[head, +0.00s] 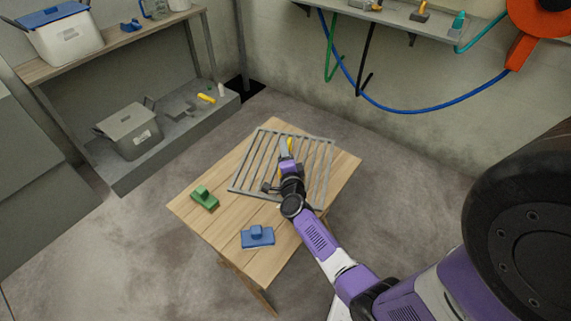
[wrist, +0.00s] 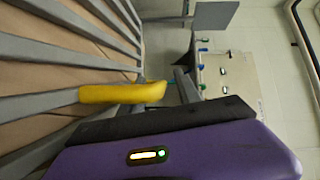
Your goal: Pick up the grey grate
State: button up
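The grey grate (head: 249,164), a flat frame with several parallel bars, lies on the wooden table in the head view. Its bars (wrist: 47,52) fill the left of the wrist view. My gripper (head: 287,150) is over the middle of the grate and hides some bars. A yellow piece (wrist: 120,94) shows close against a bar in the wrist view; I cannot tell whether it belongs to my gripper. The purple and black gripper body fills the bottom of that view. I cannot see both fingertips clearly, or whether they hold a bar.
The wooden table (head: 232,216) also carries a green block-shaped object (head: 204,198) and a blue one (head: 257,237), left of and below my arm. A shelf unit with a grey bin (head: 128,130) stands at the left. A wall shelf (head: 405,16) with hanging hoses is behind.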

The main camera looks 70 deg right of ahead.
grip_shut()
dwell(1.2)
jog(key=shift+r, duration=0.25)
